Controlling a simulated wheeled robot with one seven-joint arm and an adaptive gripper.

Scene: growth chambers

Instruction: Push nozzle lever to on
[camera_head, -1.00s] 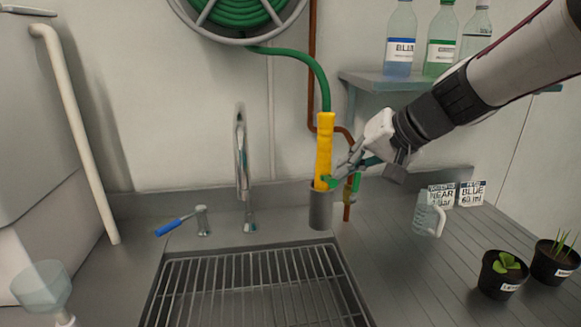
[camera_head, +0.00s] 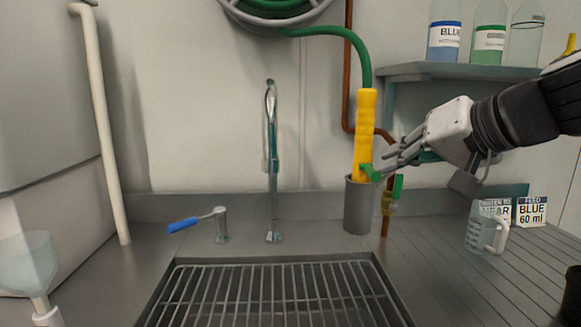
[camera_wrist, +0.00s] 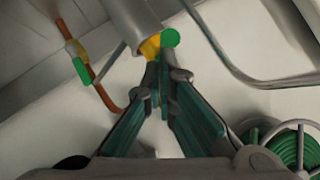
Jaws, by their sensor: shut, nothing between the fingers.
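The yellow hose nozzle (camera_head: 365,130) stands upright in a grey cylindrical holder (camera_head: 358,208) behind the sink, with the green hose (camera_head: 355,52) running from its top. Its small green lever (camera_head: 371,173) sticks out low on the right side, just above the holder rim. My gripper (camera_head: 384,173) is shut and empty, coming from the right, with its fingertips at or very near the lever. In the wrist view the shut fingertips (camera_wrist: 164,72) lie just below the green lever end (camera_wrist: 170,38) and the yellow nozzle (camera_wrist: 150,47). I cannot tell whether they touch.
A green-handled valve (camera_head: 396,188) on the copper pipe sits just below my fingers. A shelf (camera_head: 420,72) with bottles is above my gripper. A clear jug (camera_head: 483,232) and label cards stand right. The faucet (camera_head: 272,170) and blue-handled tap (camera_head: 183,224) are left, behind the sink grate (camera_head: 280,295).

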